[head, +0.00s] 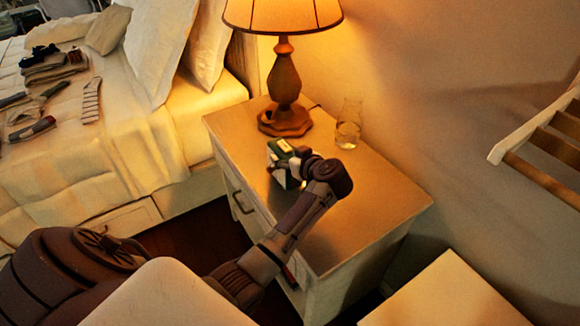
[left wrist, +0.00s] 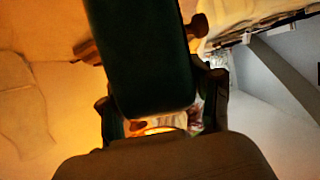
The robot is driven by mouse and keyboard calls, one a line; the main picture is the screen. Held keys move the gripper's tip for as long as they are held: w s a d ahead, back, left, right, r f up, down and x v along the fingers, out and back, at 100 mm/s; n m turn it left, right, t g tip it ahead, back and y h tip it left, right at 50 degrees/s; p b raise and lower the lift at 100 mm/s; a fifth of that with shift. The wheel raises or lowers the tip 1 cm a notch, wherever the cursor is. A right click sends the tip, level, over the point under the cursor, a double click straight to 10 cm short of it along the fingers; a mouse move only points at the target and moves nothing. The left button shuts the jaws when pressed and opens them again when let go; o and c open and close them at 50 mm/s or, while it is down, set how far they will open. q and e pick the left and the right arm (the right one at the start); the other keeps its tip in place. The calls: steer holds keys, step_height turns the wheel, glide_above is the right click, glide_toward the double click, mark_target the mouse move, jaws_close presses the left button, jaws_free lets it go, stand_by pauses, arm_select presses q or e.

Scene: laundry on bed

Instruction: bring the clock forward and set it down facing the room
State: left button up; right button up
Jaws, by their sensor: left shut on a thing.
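The clock (head: 279,149) is a small, dark green box with a pale side, at the middle of the nightstand top (head: 385,205), in front of the lamp. My left gripper (head: 291,166) is shut on it and partly covers it in the head view. In the left wrist view the clock's dark green body (left wrist: 142,55) fills the space between the fingers (left wrist: 160,105). Its dial is not clear in either view, and I cannot tell whether its base touches the wood. My right gripper is not in view.
A lit lamp (head: 284,90) stands behind the clock, with a glass carafe (head: 348,122) to its right. The nightstand's right and front area is clear. The bed (head: 100,165) with folded clothes is at left; a wooden rack (head: 545,145) is at right.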

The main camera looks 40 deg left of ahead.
arm_select(q)
steer(key=shift+w+f, duration=0.1)
steer(key=shift+f, duration=0.1)
steer(key=shift+r, duration=0.1)
steer(key=shift+a, duration=0.1)
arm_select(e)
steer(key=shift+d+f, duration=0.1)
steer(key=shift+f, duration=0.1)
arm_select(q)
steer(key=o, duration=1.3)
steer(key=shift+o, duration=1.3)
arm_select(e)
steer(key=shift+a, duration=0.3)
